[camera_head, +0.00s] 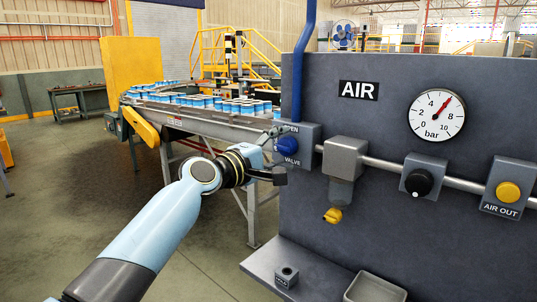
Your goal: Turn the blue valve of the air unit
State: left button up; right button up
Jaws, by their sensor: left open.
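The air unit is a dark grey panel (400,230) marked AIR, filling the right half of the head view. Its blue valve (289,145) is a round knob on a grey box at the panel's left edge, labelled OPEN above and VALVE below. A blue pipe runs up from the box. My left gripper (278,155) is beside the valve, at its left, with its dark fingers close to the knob. It is open and holds nothing that I can see. I cannot tell whether a finger touches the knob. My right gripper is not in view.
A pressure gauge (437,116), a black knob (418,183) and a yellow AIR OUT button (508,192) are on the panel. A grey shelf (325,272) with a tray (375,288) juts out below. A conveyor (190,117) with several cans stands behind my left arm.

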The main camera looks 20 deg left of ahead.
pick_arm(q)
jog(key=v, duration=1.1)
jog(key=shift+s, duration=0.3)
jog(key=shift+a, duration=0.1)
